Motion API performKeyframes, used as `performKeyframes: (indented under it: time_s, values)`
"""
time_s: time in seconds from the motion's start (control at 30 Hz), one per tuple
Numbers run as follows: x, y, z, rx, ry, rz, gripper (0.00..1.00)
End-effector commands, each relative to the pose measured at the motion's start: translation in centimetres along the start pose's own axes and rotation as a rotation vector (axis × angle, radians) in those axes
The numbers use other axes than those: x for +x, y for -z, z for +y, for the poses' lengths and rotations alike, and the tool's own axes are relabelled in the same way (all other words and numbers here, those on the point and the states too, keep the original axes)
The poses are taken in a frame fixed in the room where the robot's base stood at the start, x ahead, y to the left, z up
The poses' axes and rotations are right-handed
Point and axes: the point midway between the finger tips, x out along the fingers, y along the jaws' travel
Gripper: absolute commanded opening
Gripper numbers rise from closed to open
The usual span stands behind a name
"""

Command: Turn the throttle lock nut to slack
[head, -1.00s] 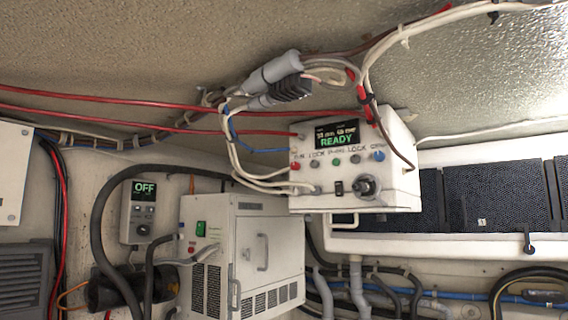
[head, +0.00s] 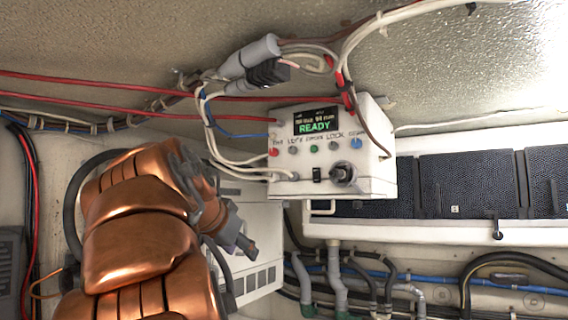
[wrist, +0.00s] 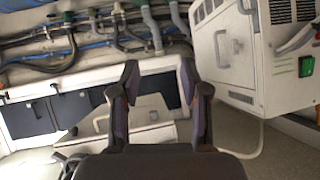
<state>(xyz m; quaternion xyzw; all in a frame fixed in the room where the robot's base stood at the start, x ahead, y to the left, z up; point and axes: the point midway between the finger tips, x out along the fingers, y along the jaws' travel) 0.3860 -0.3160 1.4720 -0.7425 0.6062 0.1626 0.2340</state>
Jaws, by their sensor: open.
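A white control box (head: 375,185) hangs under the ceiling in the head view, its screen reading READY. A dark grey round knob or nut (head: 343,174) sticks out at the lower right of its front; I cannot tell for certain that this is the throttle lock nut. My gripper (head: 240,240) is below and left of the box, apart from it, at the end of my copper arm. In the wrist view my gripper (wrist: 158,72) is open, with nothing between its fingers. The nut cannot be made out in the wrist view.
A white cabinet (head: 262,215) stands behind my arm; in the wrist view it (wrist: 228,70) is at the right, close to the fingers. Loose cables (head: 205,120) hang at the box's left side. Dark panelled bins (head: 485,185) and pipes (head: 335,280) lie right and below.

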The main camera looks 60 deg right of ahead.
Motion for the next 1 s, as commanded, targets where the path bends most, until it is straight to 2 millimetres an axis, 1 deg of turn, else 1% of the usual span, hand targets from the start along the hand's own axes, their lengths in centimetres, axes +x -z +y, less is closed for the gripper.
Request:
performKeyframes:
  time_s: [0.03, 0.2, 0.3, 0.4, 0.5, 0.6, 0.73, 0.87, 1.0]
  values:
    - [-0.5, 2.1, 0.1, 0.05, -0.008, 0.05, 0.45]
    - [-2.7, 8.2, 0.4, 0.224, -0.013, 0.209, 0.45]
    - [-4.3, 11.3, 0.7, 0.321, -0.006, 0.302, 0.45]
    - [-5.9, 14.0, 1.1, 0.416, 0.007, 0.388, 0.45]
    - [-7.5, 16.1, 1.7, 0.501, 0.025, 0.465, 0.45]
    - [-8.7, 17.5, 2.1, 0.566, 0.043, 0.523, 0.45]
    - [-9.9, 18.5, 2.4, 0.623, 0.065, 0.572, 0.45]
    - [-10.3, 19.0, 2.6, 0.646, 0.074, 0.592, 0.45]
    - [-9.8, 19.4, 2.8, 0.65, 0.074, 0.594, 0.45]
